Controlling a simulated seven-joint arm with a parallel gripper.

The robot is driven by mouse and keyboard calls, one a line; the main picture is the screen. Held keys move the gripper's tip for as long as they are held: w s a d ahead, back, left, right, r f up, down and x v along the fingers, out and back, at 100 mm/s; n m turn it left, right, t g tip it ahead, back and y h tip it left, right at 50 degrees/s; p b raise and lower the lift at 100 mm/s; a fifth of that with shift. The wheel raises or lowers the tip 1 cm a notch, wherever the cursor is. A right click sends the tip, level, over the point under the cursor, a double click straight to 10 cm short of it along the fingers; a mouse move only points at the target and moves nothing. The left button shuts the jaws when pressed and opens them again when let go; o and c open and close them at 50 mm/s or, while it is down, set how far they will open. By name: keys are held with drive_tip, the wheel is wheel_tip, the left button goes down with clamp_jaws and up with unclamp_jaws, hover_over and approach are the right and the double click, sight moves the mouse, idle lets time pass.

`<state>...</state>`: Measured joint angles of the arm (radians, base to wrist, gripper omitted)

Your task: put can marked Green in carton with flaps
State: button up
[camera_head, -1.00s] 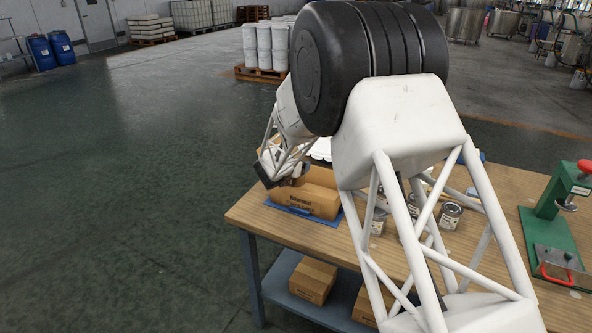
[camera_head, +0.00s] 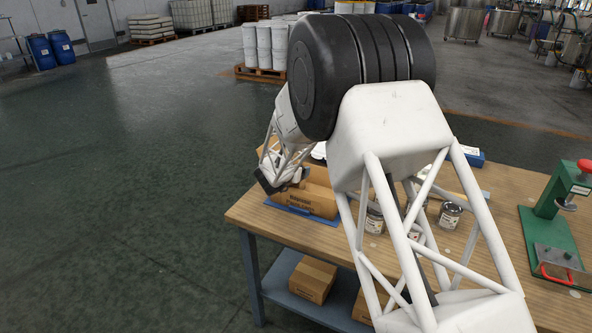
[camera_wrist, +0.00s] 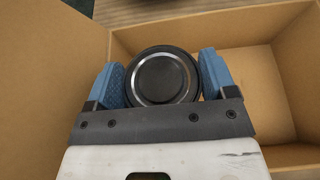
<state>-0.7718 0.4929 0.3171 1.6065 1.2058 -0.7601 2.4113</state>
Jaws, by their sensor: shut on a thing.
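In the wrist view, my gripper (camera_wrist: 163,84) is shut on a can (camera_wrist: 160,78) with a dark round end and a metal rim, held between two blue finger pads. The can's marking does not show in this view. The cardboard carton (camera_wrist: 285,52) surrounds the can and fingers, with its inside walls and floor visible. In the head view, the carton (camera_head: 313,200) sits on a blue mat at the table's left end, and my gripper (camera_head: 277,178) is over it. The held can is hard to make out in the head view.
Other cans (camera_head: 450,215) stand on the wooden table (camera_head: 490,235), partly behind my arm. A green press (camera_head: 553,215) with a red knob stands at the right. Cardboard boxes (camera_head: 312,280) lie on the lower shelf.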

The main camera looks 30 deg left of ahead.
drive_tip(key=shift+s+f, duration=0.15)
drive_tip(key=shift+f, duration=0.4)
drive_tip(key=o, duration=0.9)
drive_tip(key=shift+d+f, duration=0.1)
drive_tip(key=shift+o, duration=0.8)
drive_tip(key=shift+f, duration=0.2)
drive_tip(key=shift+s, duration=0.1)
drive_tip(key=shift+r, duration=0.1)
drive_tip(key=shift+s+r, duration=0.15)
drive_tip(key=shift+r, duration=0.35)
drive_tip(key=r+v, duration=0.1)
drive_tip(key=v, duration=1)
drive_tip(key=shift+r, duration=0.25)
drive_tip(key=shift+s, duration=0.1)
